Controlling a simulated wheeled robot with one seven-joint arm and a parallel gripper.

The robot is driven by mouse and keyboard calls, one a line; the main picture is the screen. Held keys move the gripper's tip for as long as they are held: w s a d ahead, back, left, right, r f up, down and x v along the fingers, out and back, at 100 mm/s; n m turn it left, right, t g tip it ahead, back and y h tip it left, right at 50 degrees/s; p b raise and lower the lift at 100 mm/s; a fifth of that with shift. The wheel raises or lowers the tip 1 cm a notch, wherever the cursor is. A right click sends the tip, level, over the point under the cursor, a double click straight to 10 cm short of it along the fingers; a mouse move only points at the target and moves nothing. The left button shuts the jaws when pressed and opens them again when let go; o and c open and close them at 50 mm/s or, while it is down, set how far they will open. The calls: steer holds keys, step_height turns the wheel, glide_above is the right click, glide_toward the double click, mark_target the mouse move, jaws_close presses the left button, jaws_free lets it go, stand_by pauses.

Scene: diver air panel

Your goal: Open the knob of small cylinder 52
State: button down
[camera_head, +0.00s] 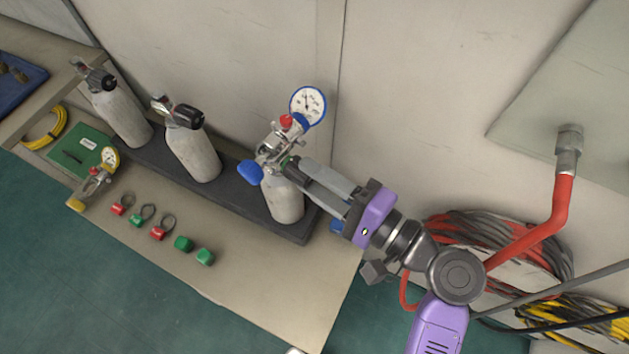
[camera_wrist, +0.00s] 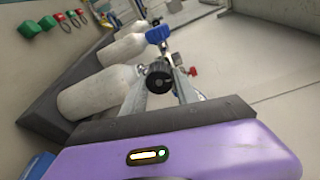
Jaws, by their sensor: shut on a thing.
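Three small grey-white cylinders stand in a dark rack on the table: the right one (camera_head: 284,203), the middle one (camera_head: 193,153) and the left one (camera_head: 122,117). I cannot read a number on any of them. The right cylinder carries a metal fitting with a round gauge (camera_head: 307,106), a red knob (camera_head: 286,121) and a blue knob (camera_head: 250,170). My gripper (camera_head: 288,168) reaches in from the right at its valve. In the wrist view, the fingers are shut on a black knob (camera_wrist: 159,78) at that valve. The fingers partly hide the valve in the head view.
The dark rack (camera_head: 233,193) runs along the wall. Red and green caps (camera_head: 184,243), a second gauge fitting (camera_head: 97,180) and a green mat (camera_head: 68,155) lie in front and left. Coiled hoses (camera_head: 500,235) and a red pipe (camera_head: 562,200) are at the right.

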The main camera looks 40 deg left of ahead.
steer(key=n+b, duration=0.2)
steer(key=n, duration=0.1)
steer(key=n+b, duration=0.1)
steer(key=b, duration=0.1)
steer(key=shift+f, duration=0.25)
steer(key=n+b, duration=0.4)
steer(key=b, duration=0.1)
steer(key=shift+s+f+n+t, duration=0.1)
steer(key=shift+n+t, duration=0.2)
steer(key=shift+n, duration=0.1)
steer(key=n+b, duration=0.4)
steer(key=b, duration=0.1)
steer(key=n+b, duration=0.4)
steer(key=b, duration=0.2)
steer(key=shift+n, duration=0.4)
steer(key=n+b, duration=0.4)
steer(key=b, duration=0.2)
steer(key=shift+f+n+y, duration=0.1)
steer(key=shift+n+y, duration=0.2)
steer(key=shift+n, duration=0.1)
steer(key=n+b, duration=0.5)
steer(key=b, duration=0.2)
steer(key=n+b, duration=0.5)
steer(key=shift+r+n+b, duration=0.2)
steer(key=shift+n+b, duration=1.5)
steer(key=shift+n, duration=0.2)
